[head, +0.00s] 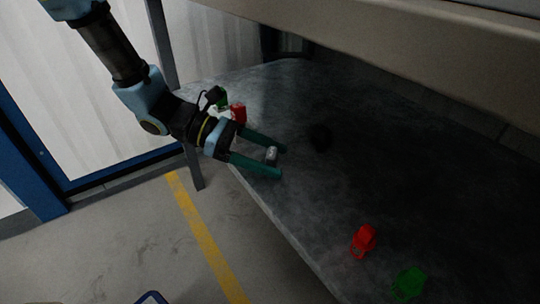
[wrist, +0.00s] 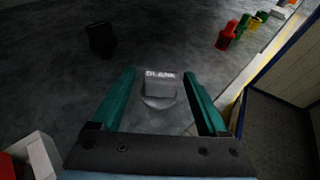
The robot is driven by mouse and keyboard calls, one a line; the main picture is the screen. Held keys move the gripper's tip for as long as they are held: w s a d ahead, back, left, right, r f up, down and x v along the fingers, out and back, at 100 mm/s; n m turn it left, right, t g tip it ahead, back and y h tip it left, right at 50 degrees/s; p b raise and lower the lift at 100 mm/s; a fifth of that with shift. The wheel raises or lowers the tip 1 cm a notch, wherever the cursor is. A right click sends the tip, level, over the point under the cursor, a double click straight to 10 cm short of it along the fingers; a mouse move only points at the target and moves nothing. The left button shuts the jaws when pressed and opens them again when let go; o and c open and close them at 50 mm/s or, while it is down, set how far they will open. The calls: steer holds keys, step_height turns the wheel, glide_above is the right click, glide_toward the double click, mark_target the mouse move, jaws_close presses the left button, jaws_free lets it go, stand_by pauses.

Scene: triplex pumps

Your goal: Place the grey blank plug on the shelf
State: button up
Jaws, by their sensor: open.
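The grey blank plug (head: 271,154) is a small block between the two teal fingers of my gripper (head: 282,162), near the left edge of the dark grey slab-like surface (head: 300,215). In the wrist view the plug (wrist: 160,91) shows the word BLANK on its far edge. My gripper (wrist: 159,75) is open, with a finger on each side of the plug and visible gaps between. I cannot tell whether the plug's underside rests on the surface. I cannot tell for sure which surface is the shelf.
A black object (head: 320,137) lies beyond my fingertips. A red piece (head: 363,241) and a green piece (head: 408,284) stand near the front edge. Another red piece (head: 238,112) and green piece (head: 217,97) are beside my wrist. A beige beam (head: 400,55) overhangs the back.

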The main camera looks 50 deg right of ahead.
steer(key=p+v, duration=0.3)
steer(key=v, duration=0.9)
steer(key=shift+a, duration=0.1)
steer(key=w+a+m+t+y, duration=0.2)
steer(key=w+a+t, duration=0.2)
steer(key=a, duration=0.8)
steer(key=w+a+r+m+t+y, duration=0.1)
steer(key=w+a+t, duration=0.4)
steer(key=a, duration=0.7)
steer(key=w+a+m+t+y, duration=0.3)
steer(key=w+a+t, duration=0.2)
steer(key=a, duration=0.7)
steer(key=w, duration=0.2)
steer(key=shift+w+a+r+m, duration=0.15)
steer(key=shift+w+r+m, duration=0.1)
steer(key=shift+w+m, duration=0.1)
steer(key=shift+r, duration=0.1)
step_height(320, 180, up, 33)
steer(key=p, duration=3.3)
